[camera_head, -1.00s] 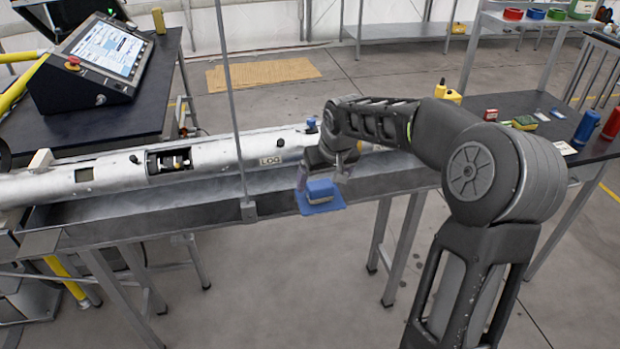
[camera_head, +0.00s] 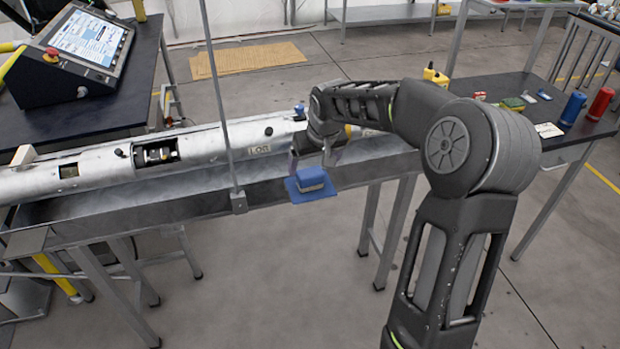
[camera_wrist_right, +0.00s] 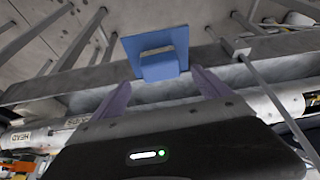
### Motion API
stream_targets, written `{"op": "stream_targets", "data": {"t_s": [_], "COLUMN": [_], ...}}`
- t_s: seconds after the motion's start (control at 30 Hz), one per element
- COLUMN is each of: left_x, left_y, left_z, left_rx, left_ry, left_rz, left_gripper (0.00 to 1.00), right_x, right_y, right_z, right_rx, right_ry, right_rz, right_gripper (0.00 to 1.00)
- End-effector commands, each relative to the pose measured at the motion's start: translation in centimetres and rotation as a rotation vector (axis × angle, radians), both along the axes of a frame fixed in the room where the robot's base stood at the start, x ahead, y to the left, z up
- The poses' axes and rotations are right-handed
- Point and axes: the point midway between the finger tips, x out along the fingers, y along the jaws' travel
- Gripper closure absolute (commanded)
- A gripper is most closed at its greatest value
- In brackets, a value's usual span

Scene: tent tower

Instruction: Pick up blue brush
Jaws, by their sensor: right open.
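The blue brush (camera_head: 310,180) is a flat blue plate with a raised blue block, at the front edge of the grey metal trough in the head view. It also shows in the right wrist view (camera_wrist_right: 158,65), upper middle, just beyond the fingertips. My right gripper (camera_head: 311,162) is open above and close to the brush. In the right wrist view its two purple-grey fingers (camera_wrist_right: 160,78) are spread to either side of the block. I cannot tell whether they touch it. What supports the brush is not clear. My left gripper is not in view.
A long silver cylinder (camera_head: 220,140) lies along the metal trough (camera_head: 205,195), behind the brush. A thin upright pole (camera_head: 220,90) stands left of it. A console (camera_head: 85,50) is on the left table. The dark right table (camera_head: 520,90) holds red and blue cylinders (camera_head: 572,108).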

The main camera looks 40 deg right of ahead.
Motion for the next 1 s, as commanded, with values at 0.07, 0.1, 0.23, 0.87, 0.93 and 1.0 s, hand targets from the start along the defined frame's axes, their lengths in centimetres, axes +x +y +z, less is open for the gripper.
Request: {"op": "stream_targets", "data": {"t_s": [0.07,0.1,0.23,0.87,0.93,1.0], "left_x": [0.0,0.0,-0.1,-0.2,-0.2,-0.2], "left_y": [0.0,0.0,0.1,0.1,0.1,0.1], "left_z": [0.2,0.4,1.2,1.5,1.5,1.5], "left_rx": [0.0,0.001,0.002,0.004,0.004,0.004], "left_ry": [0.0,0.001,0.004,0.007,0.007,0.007], "left_rz": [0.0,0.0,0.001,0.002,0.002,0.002], "left_gripper": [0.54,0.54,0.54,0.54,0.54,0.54], "right_x": [0.1,0.2,0.8,1.9,1.9,1.9], "right_y": [0.0,0.0,-0.1,-0.4,-0.4,-0.4], "right_z": [-0.3,-0.6,-2.1,-4.8,-4.8,-4.8], "right_rx": [0.001,0.0,0.002,0.0,0.0,0.0], "right_ry": [0.002,0.003,0.005,0.001,0.0,0.0], "right_rz": [0.0,0.001,0.0,0.0,0.0,0.0], "right_gripper": [0.13,0.13,0.13,0.13,0.13,0.13]}}
